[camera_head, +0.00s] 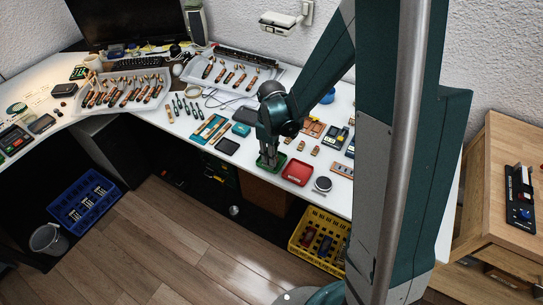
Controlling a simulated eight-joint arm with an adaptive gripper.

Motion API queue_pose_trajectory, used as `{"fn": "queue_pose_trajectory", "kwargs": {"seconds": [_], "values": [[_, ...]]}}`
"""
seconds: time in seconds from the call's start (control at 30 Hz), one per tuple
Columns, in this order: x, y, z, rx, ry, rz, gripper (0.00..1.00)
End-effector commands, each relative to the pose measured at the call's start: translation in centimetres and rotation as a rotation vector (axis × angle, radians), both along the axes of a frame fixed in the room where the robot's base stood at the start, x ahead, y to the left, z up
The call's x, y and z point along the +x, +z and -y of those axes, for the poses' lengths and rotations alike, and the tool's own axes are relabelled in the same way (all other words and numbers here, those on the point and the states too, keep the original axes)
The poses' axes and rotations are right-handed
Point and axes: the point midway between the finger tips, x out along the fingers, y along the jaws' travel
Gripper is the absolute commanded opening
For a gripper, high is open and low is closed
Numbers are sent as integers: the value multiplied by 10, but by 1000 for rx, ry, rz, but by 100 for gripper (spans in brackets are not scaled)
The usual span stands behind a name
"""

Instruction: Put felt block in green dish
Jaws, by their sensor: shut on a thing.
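The green dish (280,165) sits near the front edge of the white desk, left of a red dish. My gripper (269,161) points down directly over the green dish, with its fingertips at or just above it. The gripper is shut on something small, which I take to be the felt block. The block itself is too small and too covered by the fingers to make out. I cannot tell whether it touches the dish floor.
The red dish (297,172) stands close on the right, with a small round tin (323,184) beyond it. A dark flat tray (227,146) and a teal box (241,130) lie on the left. A yellow crate (312,243) is on the floor below.

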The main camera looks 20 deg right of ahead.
Motion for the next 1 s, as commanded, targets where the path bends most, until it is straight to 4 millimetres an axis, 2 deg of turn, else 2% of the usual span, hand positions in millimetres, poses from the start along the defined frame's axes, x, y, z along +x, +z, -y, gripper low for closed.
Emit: {"fn": "queue_pose_trajectory", "kwargs": {"seconds": [0.1,0.13,0.23,0.77,1.0], "values": [[0,-3,0,0,0,0,9],[0,-3,0,0,0,0,19],[0,-3,0,0,0,0,32],[0,2,0,0,0,0,33],[-1,22,0,0,0,0,33]]}}
